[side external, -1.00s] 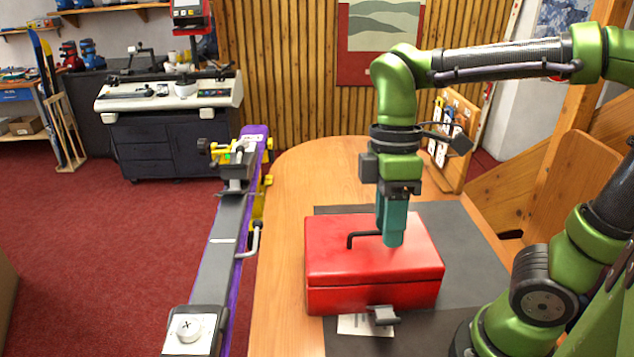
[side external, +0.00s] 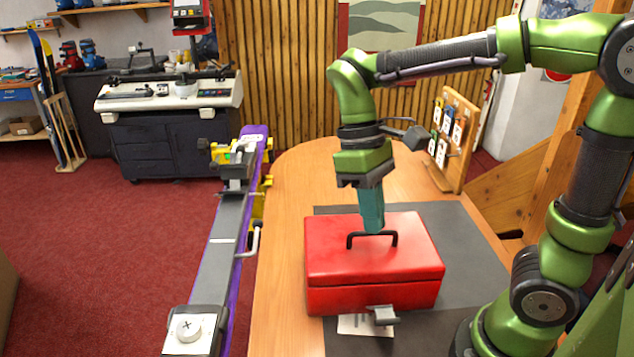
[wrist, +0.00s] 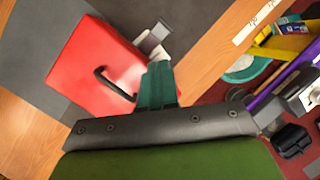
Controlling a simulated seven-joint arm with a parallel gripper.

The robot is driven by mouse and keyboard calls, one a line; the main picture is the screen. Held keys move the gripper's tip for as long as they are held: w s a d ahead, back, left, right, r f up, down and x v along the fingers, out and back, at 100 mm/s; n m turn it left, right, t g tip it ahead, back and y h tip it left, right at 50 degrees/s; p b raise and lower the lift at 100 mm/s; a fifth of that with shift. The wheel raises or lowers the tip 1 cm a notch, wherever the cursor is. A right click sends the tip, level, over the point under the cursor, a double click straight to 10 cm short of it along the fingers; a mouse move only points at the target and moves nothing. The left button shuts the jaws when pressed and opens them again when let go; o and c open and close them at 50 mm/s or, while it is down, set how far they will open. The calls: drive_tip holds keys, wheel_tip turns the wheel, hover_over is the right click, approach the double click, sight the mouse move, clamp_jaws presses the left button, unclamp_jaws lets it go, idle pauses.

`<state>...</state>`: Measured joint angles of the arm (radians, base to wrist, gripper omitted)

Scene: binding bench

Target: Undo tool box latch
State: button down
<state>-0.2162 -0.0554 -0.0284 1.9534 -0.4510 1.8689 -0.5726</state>
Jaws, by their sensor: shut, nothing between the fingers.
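A red tool box (side external: 375,262) sits closed on the dark mat on the table, with a black handle (side external: 372,236) on its lid. Its grey latch (side external: 382,314) sticks out from the front face, low down. In the wrist view the red box (wrist: 97,66) is at the upper left, and the grey latch (wrist: 154,40) shows beside its edge. My gripper (side external: 373,230) has teal fingers, shut and empty, pointing down over the lid close to the handle. The fingers also show in the wrist view (wrist: 157,68). I cannot tell whether they touch the handle.
A white card (side external: 362,326) lies under the box's front edge. A purple ski (side external: 222,250) in clamps runs along the left of the table (side external: 285,190). The dark mat (side external: 470,250) is clear to the right.

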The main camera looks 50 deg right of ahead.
sight(378, 272)
drive_tip(key=f+m, duration=0.4)
drive_tip(key=m, duration=0.5)
drive_tip(key=s+f+m+g, duration=0.1)
drive_tip(key=f+m, duration=0.2)
drive_tip(key=m, duration=0.7)
drive_tip(key=s+f+m+g, duration=0.1)
drive_tip(key=f+m, duration=0.3)
drive_tip(key=m, duration=0.6)
drive_tip(key=shift+d+f+h, duration=0.3)
drive_tip(key=shift+f, duration=0.05)
drive_tip(key=shift+s+a+f, duration=0.7)
drive_tip(key=shift+s+a, duration=0.05)
drive_tip(key=shift+s, duration=0.05)
drive_tip(key=shift+s+a+f, duration=0.35)
drive_tip(key=shift+s+a, duration=0.1)
drive_tip(key=shift+a, duration=0.05)
